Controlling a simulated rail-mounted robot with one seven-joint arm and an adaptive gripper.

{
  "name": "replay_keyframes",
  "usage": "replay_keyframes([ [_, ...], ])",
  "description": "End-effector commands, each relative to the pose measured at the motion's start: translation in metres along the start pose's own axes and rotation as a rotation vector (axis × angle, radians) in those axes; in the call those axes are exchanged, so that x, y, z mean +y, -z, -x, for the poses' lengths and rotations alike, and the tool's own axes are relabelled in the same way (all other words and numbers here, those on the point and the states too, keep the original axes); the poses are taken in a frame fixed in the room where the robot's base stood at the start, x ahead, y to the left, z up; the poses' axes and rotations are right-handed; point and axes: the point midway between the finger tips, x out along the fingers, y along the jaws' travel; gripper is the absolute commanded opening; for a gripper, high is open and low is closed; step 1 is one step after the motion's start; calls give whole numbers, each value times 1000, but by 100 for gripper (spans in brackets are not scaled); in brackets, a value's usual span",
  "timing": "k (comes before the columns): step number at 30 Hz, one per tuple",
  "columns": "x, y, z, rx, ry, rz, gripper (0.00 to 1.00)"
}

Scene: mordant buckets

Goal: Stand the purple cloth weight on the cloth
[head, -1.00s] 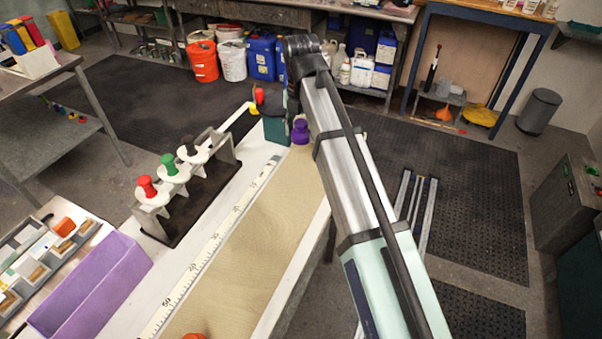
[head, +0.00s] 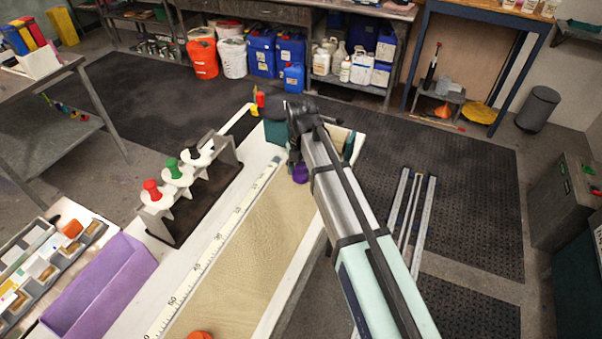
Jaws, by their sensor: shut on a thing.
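The purple cloth weight (head: 300,174) shows just below my gripper (head: 297,163), over the far part of the beige cloth (head: 250,240). My gripper is shut on it; the fingers are dark and small here, and the wrist hides part of them. I cannot tell whether the weight's base touches the cloth. The cloth lies lengthwise on the white table, beside a measuring tape (head: 215,240). An orange-red weight (head: 200,335) is at the near end of the cloth, cut off by the picture edge.
A rack (head: 225,160) with red, green and black-topped pegs stands left of the tape. A purple bin (head: 100,285) and a tray of small items (head: 40,265) are at the near left. Teal end pieces (head: 277,132) stand at the table's far end. The middle cloth is clear.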

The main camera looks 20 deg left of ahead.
Motion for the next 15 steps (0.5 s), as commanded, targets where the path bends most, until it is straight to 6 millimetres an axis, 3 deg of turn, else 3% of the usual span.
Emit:
replay_keyframes([
  [5, 0, 0, -15, 0, 0, 0, 0],
  [15, 0, 0, -19, 0, 0, 0, 0],
])
